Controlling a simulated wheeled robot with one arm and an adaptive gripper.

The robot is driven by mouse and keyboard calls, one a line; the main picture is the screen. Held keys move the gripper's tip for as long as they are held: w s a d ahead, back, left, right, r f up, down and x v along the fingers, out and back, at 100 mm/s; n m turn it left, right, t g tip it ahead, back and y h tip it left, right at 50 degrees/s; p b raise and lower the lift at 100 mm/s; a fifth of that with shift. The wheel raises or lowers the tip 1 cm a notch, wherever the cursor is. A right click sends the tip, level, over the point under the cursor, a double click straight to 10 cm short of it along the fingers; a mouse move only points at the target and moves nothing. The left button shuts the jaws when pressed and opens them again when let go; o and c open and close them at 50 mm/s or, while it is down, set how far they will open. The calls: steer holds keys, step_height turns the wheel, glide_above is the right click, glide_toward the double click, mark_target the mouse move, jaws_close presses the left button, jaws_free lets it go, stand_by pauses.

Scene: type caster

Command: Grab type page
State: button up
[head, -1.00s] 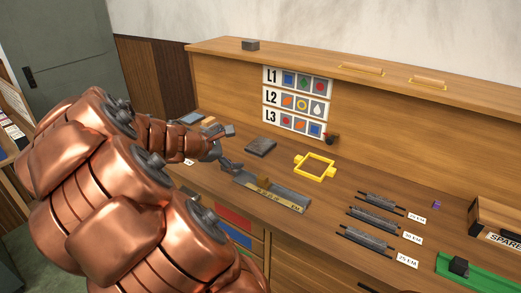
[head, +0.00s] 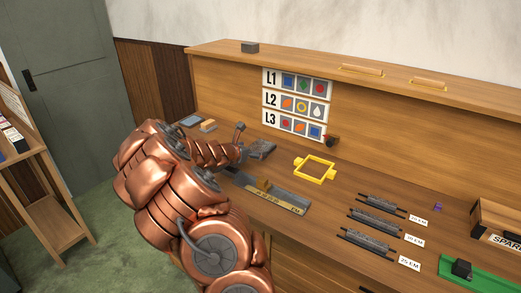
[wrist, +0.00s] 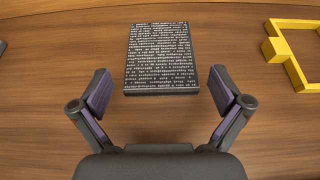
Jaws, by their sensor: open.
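The type page is a dark rectangular block covered in rows of small light characters (wrist: 158,55). It lies flat on the wooden desk, and in the head view the block (head: 263,147) is partly hidden by my gripper. In the wrist view my gripper (wrist: 163,92) is open, with one finger on each side of the block's near end. The block's near edge lies about level with the fingertips, with gaps on both sides. Nothing is between the finger pads nearer the palm. In the head view my gripper (head: 243,142) is small and its fingers are hard to make out.
A yellow frame (head: 315,169) lies right of the block; it also shows in the wrist view (wrist: 291,52). A grey tray with a scale (head: 276,197) lies in front. Several dark rollers (head: 377,219) lie further right. A raised back panel (head: 430,125) stands behind.

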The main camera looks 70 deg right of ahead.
mark_target(260, 147)
steer(key=shift+s+d, duration=0.15)
steer(key=shift+d, duration=0.45)
steer(key=shift+p+x, duration=0.75)
steer(key=shift+x, duration=1.3)
steer(key=shift+r, duration=0.1)
steer(key=c, duration=1.6)
